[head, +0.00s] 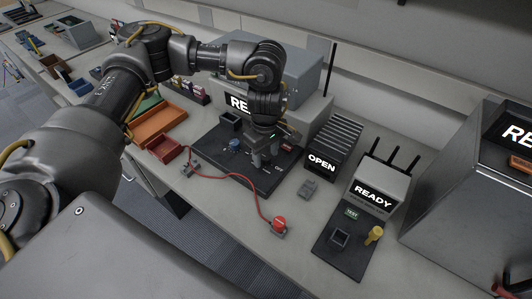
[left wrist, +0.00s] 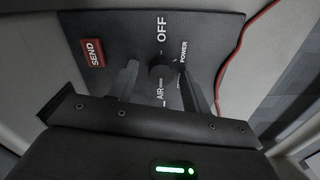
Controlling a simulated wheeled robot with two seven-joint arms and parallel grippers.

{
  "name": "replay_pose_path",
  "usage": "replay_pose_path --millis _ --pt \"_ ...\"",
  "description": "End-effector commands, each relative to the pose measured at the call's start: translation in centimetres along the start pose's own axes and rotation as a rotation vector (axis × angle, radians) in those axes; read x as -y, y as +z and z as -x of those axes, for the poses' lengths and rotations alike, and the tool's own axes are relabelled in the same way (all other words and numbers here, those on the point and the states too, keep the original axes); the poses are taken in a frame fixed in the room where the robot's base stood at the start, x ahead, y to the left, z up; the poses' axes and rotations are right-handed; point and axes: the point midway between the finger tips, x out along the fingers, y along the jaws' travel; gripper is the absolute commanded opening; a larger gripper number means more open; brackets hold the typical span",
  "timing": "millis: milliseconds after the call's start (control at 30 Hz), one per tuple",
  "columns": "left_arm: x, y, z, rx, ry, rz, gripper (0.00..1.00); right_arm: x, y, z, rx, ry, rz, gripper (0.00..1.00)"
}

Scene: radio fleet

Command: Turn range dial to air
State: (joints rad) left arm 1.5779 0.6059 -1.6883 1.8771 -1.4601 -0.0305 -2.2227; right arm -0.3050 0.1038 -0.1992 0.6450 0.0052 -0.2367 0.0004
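The range dial (left wrist: 162,76), a dark round knob, sits on a black panel (left wrist: 205,30) in the left wrist view. Printed labels around it include OFF above, AIR below and POWER to the right. Its pointer direction is hard to tell. My left gripper (left wrist: 160,88) is open, with one finger on each side of the dial and visible gaps between. In the head view, my left gripper (head: 262,158) points down at the black panel (head: 225,163) and hides the dial. My right gripper is not in view.
A red SEND button (left wrist: 95,52) is left of the fingers. An OPEN rack (head: 333,145) and a READY unit (head: 378,186) stand to the right.

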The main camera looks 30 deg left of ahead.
Motion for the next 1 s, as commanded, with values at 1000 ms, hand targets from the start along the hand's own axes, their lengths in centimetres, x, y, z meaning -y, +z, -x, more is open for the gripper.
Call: replay_pose_path --millis 1000 --pt "0.0 0.0 10.7 0.0 -0.001 0.0 0.49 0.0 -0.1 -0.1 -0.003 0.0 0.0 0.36"
